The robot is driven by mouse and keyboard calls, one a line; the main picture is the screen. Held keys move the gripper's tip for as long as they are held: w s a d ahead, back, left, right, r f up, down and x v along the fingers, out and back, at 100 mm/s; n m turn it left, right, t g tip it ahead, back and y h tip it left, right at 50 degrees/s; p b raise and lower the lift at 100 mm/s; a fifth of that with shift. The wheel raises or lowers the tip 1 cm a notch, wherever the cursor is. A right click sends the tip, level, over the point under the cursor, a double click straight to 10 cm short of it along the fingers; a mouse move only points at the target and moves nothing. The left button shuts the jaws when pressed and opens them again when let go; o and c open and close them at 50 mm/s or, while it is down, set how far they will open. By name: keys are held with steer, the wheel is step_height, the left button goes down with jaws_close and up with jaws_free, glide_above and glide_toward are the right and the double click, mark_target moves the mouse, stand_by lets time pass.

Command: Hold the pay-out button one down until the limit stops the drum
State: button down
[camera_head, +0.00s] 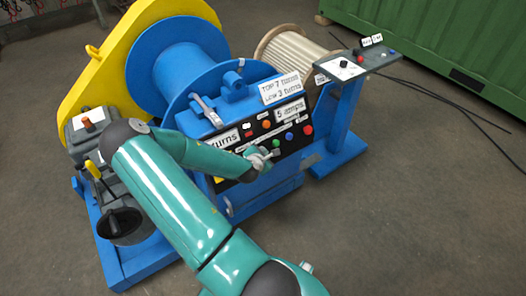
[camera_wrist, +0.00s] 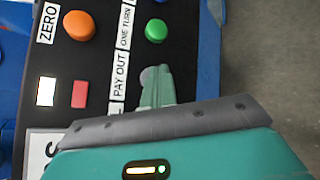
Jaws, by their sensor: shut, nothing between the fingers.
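The black control panel (camera_head: 290,133) is on the front of the blue winch, below the blue drum (camera_head: 182,68). My gripper (camera_head: 270,154) is shut and empty, with its tips at the panel's lower part. In the wrist view my gripper (camera_wrist: 154,80) reaches the panel beside the "PAY OUT" label (camera_wrist: 120,75). A small grey round shape shows at the fingertips; I cannot tell whether it is the button or a fingertip, nor whether a button is pressed. A green button (camera_wrist: 156,30) beside the "ONE TURN" label is clear of the fingers.
An orange knob (camera_wrist: 79,25), a red button (camera_wrist: 80,94) and a lit white square (camera_wrist: 46,92) share the panel. A yellow guard (camera_head: 100,62) stands at the left. A pedestal box (camera_head: 345,68) with cables stands at the right. Open floor lies right of the winch.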

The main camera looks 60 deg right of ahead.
steer(key=shift+s+a+r, duration=0.3)
steer(key=shift+s, duration=0.2)
steer(key=shift+s, duration=0.1)
steer(key=s, duration=0.1)
steer(key=s+a+r, duration=0.2)
steer(key=shift+s+r, duration=0.1)
steer(key=shift+s, duration=0.3)
stand_by(0.5)
